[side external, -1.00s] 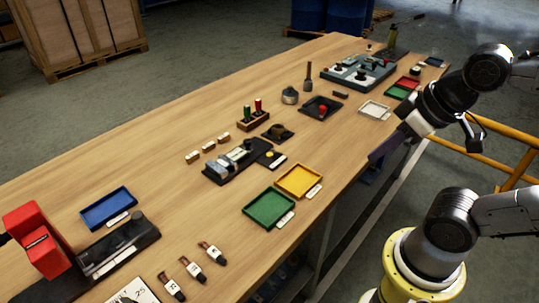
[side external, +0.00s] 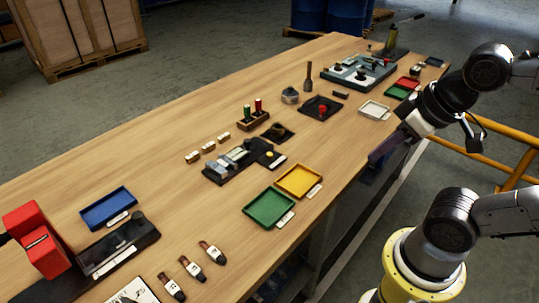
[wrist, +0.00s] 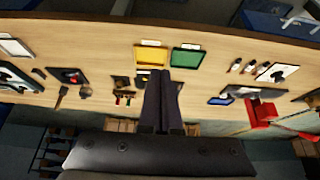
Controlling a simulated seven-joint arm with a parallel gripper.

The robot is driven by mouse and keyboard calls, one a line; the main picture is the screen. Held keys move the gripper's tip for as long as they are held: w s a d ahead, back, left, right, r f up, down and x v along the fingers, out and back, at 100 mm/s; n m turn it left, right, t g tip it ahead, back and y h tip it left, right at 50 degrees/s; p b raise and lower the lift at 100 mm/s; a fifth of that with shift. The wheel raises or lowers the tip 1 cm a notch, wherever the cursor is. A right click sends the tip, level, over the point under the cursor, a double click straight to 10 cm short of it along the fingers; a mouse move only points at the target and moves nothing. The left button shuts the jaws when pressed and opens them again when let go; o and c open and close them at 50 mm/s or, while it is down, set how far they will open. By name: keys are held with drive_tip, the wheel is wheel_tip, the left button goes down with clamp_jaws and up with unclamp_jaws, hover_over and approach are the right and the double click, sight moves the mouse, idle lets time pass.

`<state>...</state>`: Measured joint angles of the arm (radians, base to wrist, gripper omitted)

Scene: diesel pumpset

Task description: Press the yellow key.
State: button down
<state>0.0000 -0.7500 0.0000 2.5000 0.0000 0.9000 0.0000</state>
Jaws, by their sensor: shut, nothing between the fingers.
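The yellow key (side external: 269,153) is a small round yellow button on a dark plate at the right end of a black device (side external: 232,164), near the middle of the bench. My gripper (side external: 374,158) is past the bench's near edge in the side view, well to the right of the key and apart from it. Its dark fingers are together and empty. In the wrist view my gripper (wrist: 160,72) points across the bench, and its fingers cover part of the middle. I cannot make out the yellow key there.
A yellow tray (side external: 299,180) and a green tray (side external: 268,208) lie between the key and the near edge. A block with red and green handles (side external: 253,121) stands behind it. A red-knobbed plate (side external: 321,108) lies to the right. Yellow rails (side external: 510,150) stand beyond the bench.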

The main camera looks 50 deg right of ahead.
drive_tip(key=w+d+r+m+t+h, duration=0.2)
drive_tip(key=w+d+r+m+t, duration=0.3)
drive_tip(key=w, duration=0.4)
drive_tip(key=m+g+y, duration=0.1)
drive_tip(key=m+y, duration=0.2)
hover_over(270, 156)
wheel_tip(270, 156, down, 13)
drive_tip(key=shift+s+d, duration=0.2)
drive_tip(key=shift+s, duration=0.05)
drive_tip(key=shift+f, duration=4.4)
